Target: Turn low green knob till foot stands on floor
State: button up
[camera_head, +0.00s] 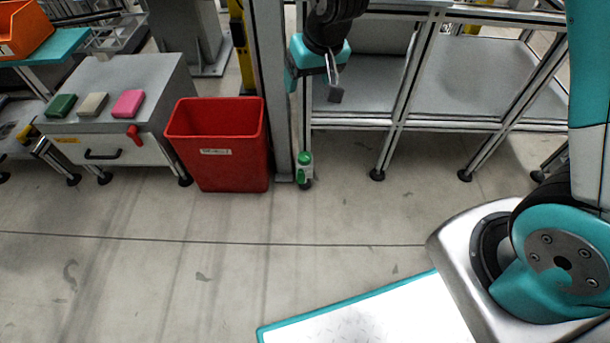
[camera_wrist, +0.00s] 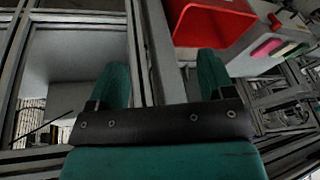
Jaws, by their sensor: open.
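The green knob (camera_head: 305,158) is low on an upright frame post, just right of the red bin in the head view. A white and green part and a dark foot (camera_head: 305,184) are below it, close to the floor; I cannot tell if the foot touches. My gripper (camera_head: 335,93) hangs above and slightly right of the knob, well apart from it. In the wrist view my gripper (camera_wrist: 162,75) has its two teal fingers spread with nothing held between them. I cannot make out the knob in the wrist view.
A red bin (camera_head: 218,145) stands left of the post. A grey cabinet (camera_head: 125,110) with coloured blocks is farther left. A shelf frame (camera_head: 400,110) with several black feet stands to the right. The floor (camera_head: 200,270) in front is clear.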

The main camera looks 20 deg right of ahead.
jog(key=m+t+h+b, duration=0.1)
jog(key=h+b, duration=0.1)
jog(key=b, duration=1)
send_near(305, 156)
jog(key=b+x, duration=0.9)
jog(key=b, duration=0.1)
jog(key=shift+f, duration=0.15)
jog(key=shift+w, duration=0.1)
jog(key=c, duration=0.9)
jog(key=shift+m, duration=0.3)
